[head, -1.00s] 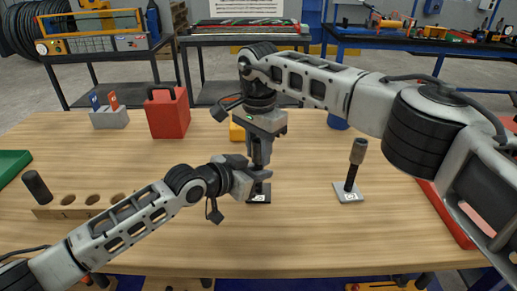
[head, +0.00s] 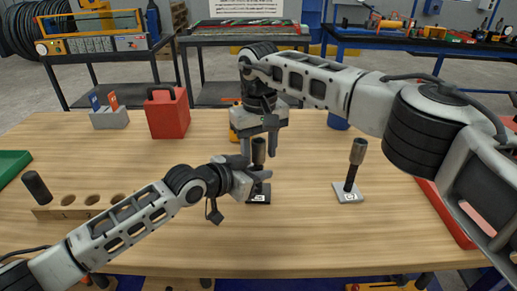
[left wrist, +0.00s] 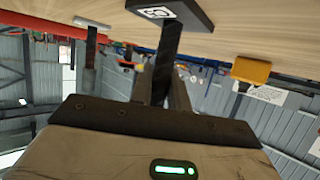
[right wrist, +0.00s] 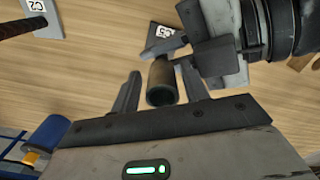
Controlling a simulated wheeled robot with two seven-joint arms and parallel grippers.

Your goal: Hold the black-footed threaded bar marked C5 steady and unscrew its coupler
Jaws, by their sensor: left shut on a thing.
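The threaded bar marked C5 stands upright on its black foot (head: 258,193); the foot also shows in the left wrist view (left wrist: 172,12). Its brownish-grey coupler (head: 259,152) sits on top; in the right wrist view its hollow end (right wrist: 162,82) faces the camera. My left gripper (head: 246,178) is shut on the dark bar (left wrist: 168,60) below the coupler. My right gripper (head: 260,143) points down from above with fingers apart, one on each side of the coupler; gaps show in the right wrist view (right wrist: 158,88).
A second bar with a coupler (head: 357,152) stands on a grey foot (head: 348,193) to the right, marked C2 in the right wrist view. A wooden holed block (head: 85,207) lies at left. A red box (head: 167,115) and yellow object (head: 236,133) stand behind.

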